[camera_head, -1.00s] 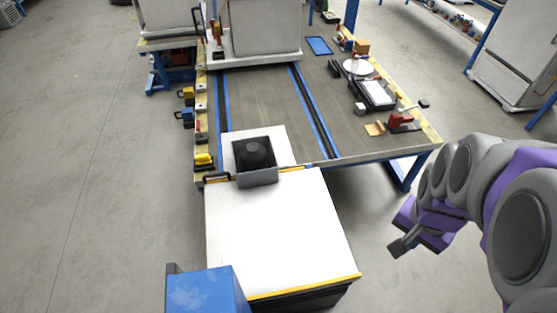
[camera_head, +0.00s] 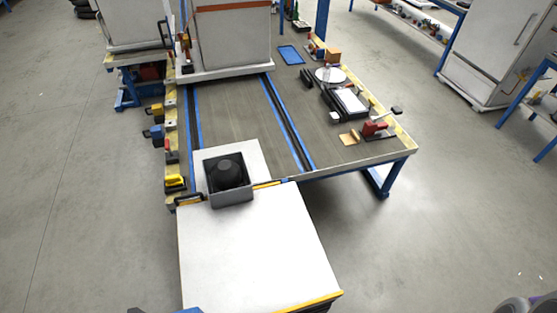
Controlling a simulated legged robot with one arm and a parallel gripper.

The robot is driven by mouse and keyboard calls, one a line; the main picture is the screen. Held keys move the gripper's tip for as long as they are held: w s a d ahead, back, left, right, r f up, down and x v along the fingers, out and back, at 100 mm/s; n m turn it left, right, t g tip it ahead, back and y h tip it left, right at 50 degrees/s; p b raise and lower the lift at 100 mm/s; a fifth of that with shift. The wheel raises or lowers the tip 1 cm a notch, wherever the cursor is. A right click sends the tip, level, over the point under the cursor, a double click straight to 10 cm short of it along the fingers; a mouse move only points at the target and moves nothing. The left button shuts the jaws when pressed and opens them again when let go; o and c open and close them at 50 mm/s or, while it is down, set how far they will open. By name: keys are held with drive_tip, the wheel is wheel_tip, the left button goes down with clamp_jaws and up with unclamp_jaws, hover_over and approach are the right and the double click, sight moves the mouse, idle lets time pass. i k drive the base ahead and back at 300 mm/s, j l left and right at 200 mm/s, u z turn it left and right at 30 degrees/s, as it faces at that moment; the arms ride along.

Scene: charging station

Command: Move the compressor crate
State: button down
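The compressor crate (camera_head: 232,198) is a small grey open-topped box with a black dome-shaped compressor (camera_head: 229,170) inside. It sits left of centre, at the near edge of the workbench. A white sheet (camera_head: 246,153) shows behind and around it, and a large white cabinet-like surface (camera_head: 255,250) lies just in front. I cannot tell exactly which of these bears its weight. My gripper is out of view. Only a small part of my arm shows in the bottom right corner, well away from the crate.
The workbench (camera_head: 235,108) has blue-edged rails and a tall white appliance (camera_head: 232,38) at its far end. Tools, a red clamp (camera_head: 374,128) and a dark tray (camera_head: 345,102) lie along its right side. Floor is open left and right.

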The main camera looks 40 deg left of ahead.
sight(228, 182)
drive_tip(key=i+l+z, duration=0.25)
drive_tip(key=l, duration=0.15)
drive_tip(key=i+l+z, duration=0.25)
drive_tip(key=l, duration=0.15)
drive_tip(key=i+l+z, duration=0.15)
drive_tip(key=l+z, duration=0.15)
drive_tip(key=i+l+u, duration=0.1)
drive_tip(key=i+u, duration=0.25)
drive_tip(key=i+l+u, duration=0.2)
drive_tip(key=u, duration=0.2)
drive_tip(key=i+j+u, duration=0.25)
drive_tip(key=u, duration=0.25)
drive_tip(key=i+j+u, duration=0.1)
drive_tip(key=i+u, duration=0.2)
drive_tip(key=u, duration=0.15)
drive_tip(key=i+u, duration=0.3)
drive_tip(key=u, duration=0.2)
drive_tip(key=i+l+u, duration=0.15)
drive_tip(key=i+u, duration=0.15)
drive_tip(key=u, duration=0.2)
drive_tip(key=i+l+u, duration=0.1)
drive_tip(key=i+u, duration=0.35)
drive_tip(key=i, duration=0.3)
